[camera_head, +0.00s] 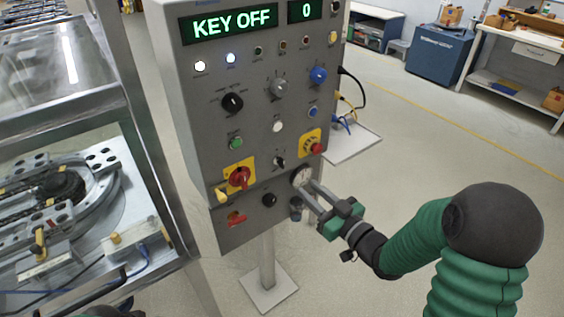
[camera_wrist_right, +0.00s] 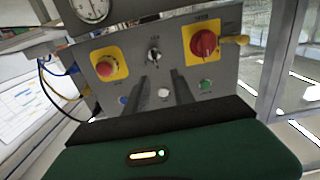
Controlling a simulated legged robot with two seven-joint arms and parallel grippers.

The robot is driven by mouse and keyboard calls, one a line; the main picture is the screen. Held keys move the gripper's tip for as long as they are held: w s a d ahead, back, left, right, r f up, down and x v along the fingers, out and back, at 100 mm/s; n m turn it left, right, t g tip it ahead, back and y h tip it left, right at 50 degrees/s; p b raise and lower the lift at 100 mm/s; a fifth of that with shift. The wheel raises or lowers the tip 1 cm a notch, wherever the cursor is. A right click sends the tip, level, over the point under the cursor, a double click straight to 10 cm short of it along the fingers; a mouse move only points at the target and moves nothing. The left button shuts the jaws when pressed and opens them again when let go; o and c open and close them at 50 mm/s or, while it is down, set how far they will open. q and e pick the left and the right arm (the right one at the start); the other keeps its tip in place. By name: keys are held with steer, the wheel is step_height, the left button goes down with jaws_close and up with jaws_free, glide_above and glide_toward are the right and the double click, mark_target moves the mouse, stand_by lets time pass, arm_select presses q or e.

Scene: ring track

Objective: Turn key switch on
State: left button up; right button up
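The grey control panel (camera_head: 262,105) has a display (camera_head: 234,23) reading KEY OFF. A small switch with a dark lever or key (camera_head: 279,161), which looks like the key switch, sits low on the panel between two yellow-backed controls. It also shows in the right wrist view (camera_wrist_right: 153,56), just beyond the fingertips. My right gripper (camera_head: 306,190) is in front of the panel's lower right, near the round gauge (camera_head: 301,177). Its two fingers are apart with nothing between them, as the right wrist view (camera_wrist_right: 160,80) shows. The fingers appear clear of the switch. My left gripper is not visible.
A red rotary switch (camera_head: 239,177) and a red push button (camera_head: 316,148), both on yellow plates, flank the small switch. A metal-framed machine (camera_head: 70,200) stands left. Cables (camera_head: 352,100) hang at the panel's right side. Open floor lies to the right.

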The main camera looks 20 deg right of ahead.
mark_target(284, 164)
steer(key=x, duration=1.3)
steer(key=shift+w+d+f, duration=0.3)
steer(key=shift+d+f, duration=0.1)
steer(key=shift+d, duration=0.3)
jaws_close()
steer(key=shift+a, duration=0.1)
